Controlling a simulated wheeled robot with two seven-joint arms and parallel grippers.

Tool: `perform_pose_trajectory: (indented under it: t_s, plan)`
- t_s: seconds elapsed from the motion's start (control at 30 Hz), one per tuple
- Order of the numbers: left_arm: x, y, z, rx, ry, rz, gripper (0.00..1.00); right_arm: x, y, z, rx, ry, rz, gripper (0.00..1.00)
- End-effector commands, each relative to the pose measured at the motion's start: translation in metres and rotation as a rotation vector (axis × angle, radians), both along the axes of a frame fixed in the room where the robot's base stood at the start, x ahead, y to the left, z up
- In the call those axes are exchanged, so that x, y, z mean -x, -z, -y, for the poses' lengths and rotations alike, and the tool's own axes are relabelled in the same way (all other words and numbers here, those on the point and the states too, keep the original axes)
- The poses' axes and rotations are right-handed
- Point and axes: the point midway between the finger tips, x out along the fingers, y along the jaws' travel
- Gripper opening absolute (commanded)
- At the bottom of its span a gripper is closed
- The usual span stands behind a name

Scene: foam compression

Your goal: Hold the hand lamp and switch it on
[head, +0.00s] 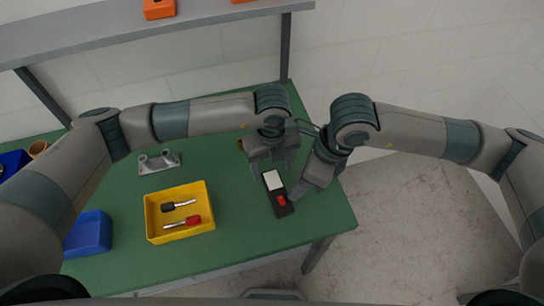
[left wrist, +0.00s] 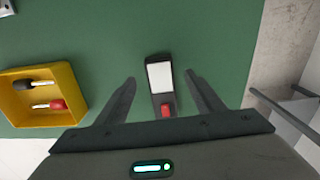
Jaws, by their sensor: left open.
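The hand lamp (head: 282,208) is a dark, slim body with a white panel and a red switch. It lies on the green table (head: 240,225) near its right end. In the left wrist view the lamp (left wrist: 160,78) sits between the two spread fingers, with its red part toward my palm. My left gripper (head: 272,168) is open above the lamp's white end; it also shows in the left wrist view (left wrist: 160,88). My right gripper (head: 308,190) is close to the lamp's right side; its finger gap is unclear, and I cannot tell whether it touches.
A yellow tray (head: 149,222) with two screwdriver-like tools, one red-handled and one dark-handled, stands left of the lamp. A grey bracket (head: 160,161) lies behind it. A blue bin (head: 90,233) is at the left. A shelf (head: 110,38) runs above the back.

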Motion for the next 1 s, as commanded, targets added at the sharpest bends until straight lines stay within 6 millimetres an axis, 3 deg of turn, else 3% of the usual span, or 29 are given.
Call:
perform_pose_trajectory:
  t_s: [0.3,0.7,0.9,0.93,1.0]
  plan:
    - [0.000,0.033,0.000,-0.001,0.001,-0.001,0.62,0.000,0.000,0.000,0.000,0.000,0.000,0.31]
    - [0.000,0.038,0.000,0.000,0.001,0.001,0.62,0.000,0.000,0.000,0.000,0.000,0.000,0.31]
    - [0.000,0.037,0.000,0.000,0.001,0.000,0.15,0.000,0.000,0.000,0.000,0.000,0.000,0.31]
    - [0.000,0.037,0.000,0.000,0.001,0.000,0.12,0.000,0.000,0.000,0.000,0.000,0.000,0.31]
    - [0.000,0.037,0.000,0.000,0.001,0.000,0.12,0.000,0.000,0.000,0.000,0.001,-0.001,0.17]
